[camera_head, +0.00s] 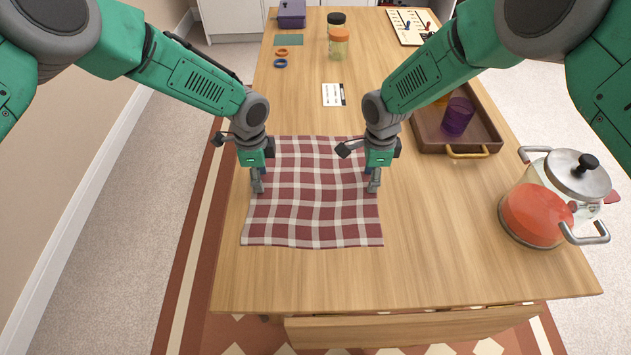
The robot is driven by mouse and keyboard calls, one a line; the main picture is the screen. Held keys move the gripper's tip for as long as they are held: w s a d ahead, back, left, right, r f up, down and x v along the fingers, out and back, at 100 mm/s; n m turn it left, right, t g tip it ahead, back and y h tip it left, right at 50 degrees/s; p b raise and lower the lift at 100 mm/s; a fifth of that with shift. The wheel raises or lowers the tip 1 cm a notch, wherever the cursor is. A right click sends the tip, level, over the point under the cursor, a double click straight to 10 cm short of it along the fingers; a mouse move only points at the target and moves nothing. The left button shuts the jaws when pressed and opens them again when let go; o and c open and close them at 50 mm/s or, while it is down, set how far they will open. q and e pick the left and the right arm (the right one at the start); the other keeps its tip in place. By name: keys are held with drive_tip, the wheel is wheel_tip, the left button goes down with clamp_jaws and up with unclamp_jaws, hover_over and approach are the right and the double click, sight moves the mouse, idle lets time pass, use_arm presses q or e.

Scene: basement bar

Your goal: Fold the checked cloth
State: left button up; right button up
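The checked cloth (312,205) is dark red and white. It lies spread out on the wooden table, slightly wavy, with its near edge a little uneven. My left gripper (257,188) points down over the left side of the cloth, about halfway along it. My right gripper (374,187) points down at the right side of the cloth, at about the same height in the picture. The fingers of both look close together. I cannot tell whether either has cloth between its fingertips or touches it.
A brown tray (428,146) with a purple cup (457,116) stands to the right. A glass pot with red contents (536,215) stands at the right edge. A white card (333,95), jars (338,43) and a purple box (292,13) lie farther back. The table's front (400,275) is clear.

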use_arm(q)
drive_tip(key=shift+a+f, duration=0.1)
drive_tip(key=shift+a, duration=0.05)
drive_tip(key=c, duration=0.7)
use_arm(e)
drive_tip(key=shift+s+a+f, duration=0.1)
drive_tip(key=shift+s+a, duration=0.05)
drive_tip(key=c, duration=0.7)
use_arm(q)
drive_tip(key=shift+s, duration=0.1)
clamp_jaws()
use_arm(e)
drive_tip(key=shift+f, duration=0.1)
clamp_jaws()
use_arm(q)
drive_tip(key=shift+f, duration=0.1)
use_arm(e)
drive_tip(key=shift+s, duration=0.1)
use_arm(q)
drive_tip(key=shift+s, duration=0.1)
